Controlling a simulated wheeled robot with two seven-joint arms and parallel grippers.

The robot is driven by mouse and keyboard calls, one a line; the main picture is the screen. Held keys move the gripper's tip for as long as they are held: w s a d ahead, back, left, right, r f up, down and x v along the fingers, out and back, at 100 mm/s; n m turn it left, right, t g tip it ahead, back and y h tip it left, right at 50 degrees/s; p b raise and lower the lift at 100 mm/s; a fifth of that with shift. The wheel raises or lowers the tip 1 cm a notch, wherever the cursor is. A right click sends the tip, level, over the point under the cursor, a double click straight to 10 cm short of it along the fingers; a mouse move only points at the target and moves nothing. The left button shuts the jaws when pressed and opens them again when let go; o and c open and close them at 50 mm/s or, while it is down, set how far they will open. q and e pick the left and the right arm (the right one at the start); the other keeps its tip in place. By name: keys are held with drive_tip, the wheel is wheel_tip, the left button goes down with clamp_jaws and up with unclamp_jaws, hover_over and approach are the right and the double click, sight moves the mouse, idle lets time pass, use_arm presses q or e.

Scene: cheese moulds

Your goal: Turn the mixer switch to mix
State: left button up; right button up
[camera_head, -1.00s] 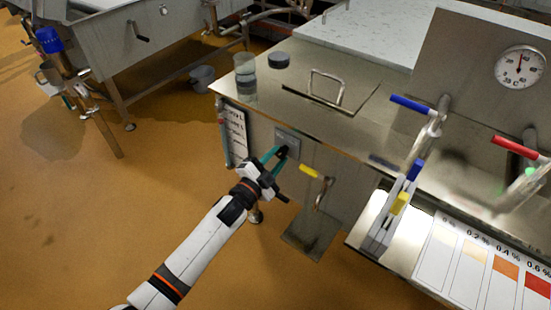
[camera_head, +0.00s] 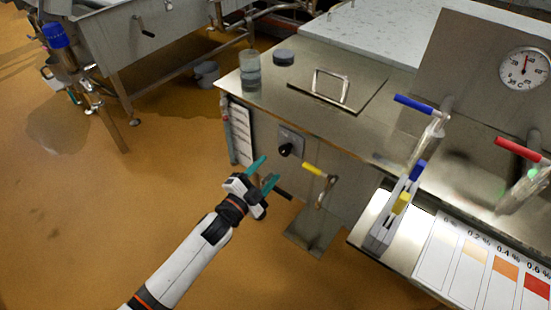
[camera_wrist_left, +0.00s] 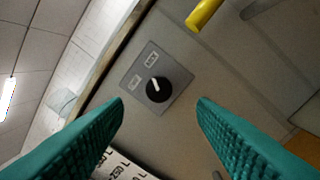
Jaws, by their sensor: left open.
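The mixer switch is a round black knob (camera_head: 286,149) on a small grey plate (camera_head: 293,137) on the front of the steel vat. In the left wrist view the knob (camera_wrist_left: 158,90) has a short white mark towards its upper left, and the plate (camera_wrist_left: 178,75) carries two small white labels that I cannot read. My left gripper (camera_head: 268,170) is open and empty, with teal fingers, in front of and below the knob in the head view. In the wrist view the knob lies beyond the fingertips, between their lines, apart from both. My right gripper is out of view.
A yellow-handled valve (camera_head: 312,170) sticks out just right of the switch. Blue (camera_head: 415,104) and red (camera_head: 517,149) handled taps stand farther right. A lidless jar (camera_head: 250,76) and a dark round lid (camera_head: 284,57) are on the vat top.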

use_arm(q)
drive_tip(key=v, duration=0.5)
drive_tip(key=shift+s+a, duration=0.2)
drive_tip(key=shift+s, duration=0.1)
